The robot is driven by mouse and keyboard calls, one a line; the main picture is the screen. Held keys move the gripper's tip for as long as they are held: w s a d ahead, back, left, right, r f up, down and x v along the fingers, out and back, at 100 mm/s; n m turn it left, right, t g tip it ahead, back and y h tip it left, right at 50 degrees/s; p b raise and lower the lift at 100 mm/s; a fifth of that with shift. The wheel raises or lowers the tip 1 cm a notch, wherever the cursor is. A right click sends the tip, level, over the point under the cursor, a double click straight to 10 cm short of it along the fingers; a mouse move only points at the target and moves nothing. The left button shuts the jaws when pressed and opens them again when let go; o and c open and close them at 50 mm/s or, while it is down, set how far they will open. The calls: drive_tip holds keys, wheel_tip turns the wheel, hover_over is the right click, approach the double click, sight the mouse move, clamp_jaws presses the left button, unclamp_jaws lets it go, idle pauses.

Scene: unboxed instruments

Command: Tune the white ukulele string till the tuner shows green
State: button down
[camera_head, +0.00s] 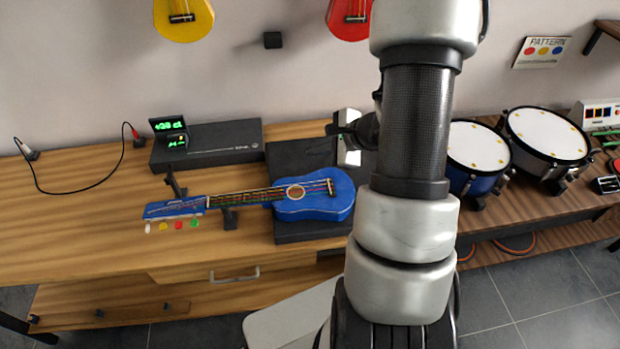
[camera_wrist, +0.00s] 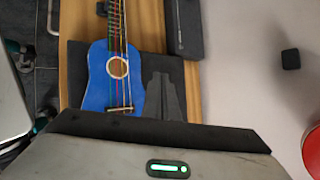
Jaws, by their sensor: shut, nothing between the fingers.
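The blue ukulele (camera_head: 314,203) lies with its body on a black pad (camera_head: 290,160) and its neck pointing left over a dark stand. White (camera_head: 149,227), yellow (camera_head: 163,226), red (camera_head: 179,225) and green (camera_head: 194,223) tuning pegs line the front of its headstock (camera_head: 175,208). The tuner (camera_head: 168,127) behind it shows green digits that look like "+20 ct", with smaller text below. My gripper (camera_wrist: 163,88) is shut and empty above the pad, beside the ukulele body in the wrist view. In the head view my arm partly hides it.
A black box (camera_head: 222,143) stands behind the neck, next to the tuner. A cable (camera_head: 95,190) loops at the left of the wooden bench. Drums (camera_head: 478,148) stand right of my arm. Yellow (camera_head: 184,18) and red (camera_head: 349,17) instruments hang on the wall. The bench's front left is clear.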

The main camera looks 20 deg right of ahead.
drive_tip(key=shift+d+f, duration=0.2)
drive_tip(key=shift+f, duration=0.1)
drive_tip(key=b, duration=0.6)
hover_over(312, 182)
drive_tip(key=s, duration=0.1)
drive_tip(key=f, duration=0.7)
drive_tip(key=shift+d+f, duration=0.4)
drive_tip(key=shift+f+b, duration=0.4)
drive_tip(key=shift+f+b, duration=0.15)
drive_tip(key=shift+b, duration=0.15)
idle(0.6)
drive_tip(key=shift+f+b, duration=0.3)
drive_tip(key=shift+b, duration=0.2)
